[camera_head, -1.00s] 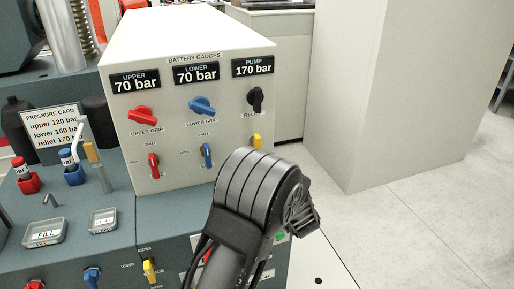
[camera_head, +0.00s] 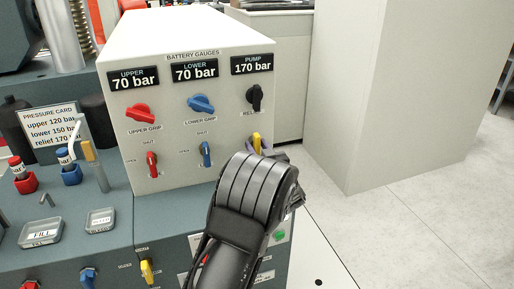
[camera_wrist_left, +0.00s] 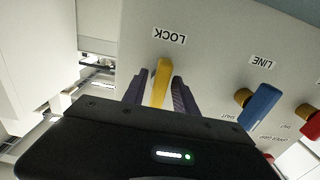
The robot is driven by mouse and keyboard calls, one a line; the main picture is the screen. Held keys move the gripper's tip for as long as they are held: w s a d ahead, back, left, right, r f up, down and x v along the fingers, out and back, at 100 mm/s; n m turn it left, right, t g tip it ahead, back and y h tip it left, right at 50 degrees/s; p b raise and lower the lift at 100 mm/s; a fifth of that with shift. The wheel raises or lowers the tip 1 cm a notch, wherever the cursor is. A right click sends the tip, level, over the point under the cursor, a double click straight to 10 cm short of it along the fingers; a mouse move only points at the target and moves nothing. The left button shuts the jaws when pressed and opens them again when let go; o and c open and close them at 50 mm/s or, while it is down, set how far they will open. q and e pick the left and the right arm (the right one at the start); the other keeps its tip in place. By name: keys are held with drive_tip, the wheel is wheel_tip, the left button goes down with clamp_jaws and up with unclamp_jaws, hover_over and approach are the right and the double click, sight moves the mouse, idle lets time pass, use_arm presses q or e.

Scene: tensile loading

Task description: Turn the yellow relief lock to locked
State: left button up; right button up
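The yellow relief lock (camera_head: 256,141) is a small lever on the front of the white gauge box, below the black relief knob (camera_head: 254,97). It stands close to upright. In the left wrist view the yellow lever (camera_wrist_left: 161,82) lies under the upside-down word LOCK. My left gripper (camera_wrist_left: 161,90) is open, with one dark finger on each side of the lever. A narrow gap shows on the left side; contact on the right cannot be told. In the head view my left wrist hides most of the fingers (camera_head: 258,148). My right gripper is not in view.
A blue valve lever (camera_head: 206,154) and a red one (camera_head: 152,164) sit left of the lock on the same panel. The pump gauge (camera_head: 252,65) reads 170 bar. A pressure card (camera_head: 50,125) stands at the left. Open floor (camera_head: 420,220) lies to the right.

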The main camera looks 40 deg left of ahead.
use_arm(q)
clamp_jaws()
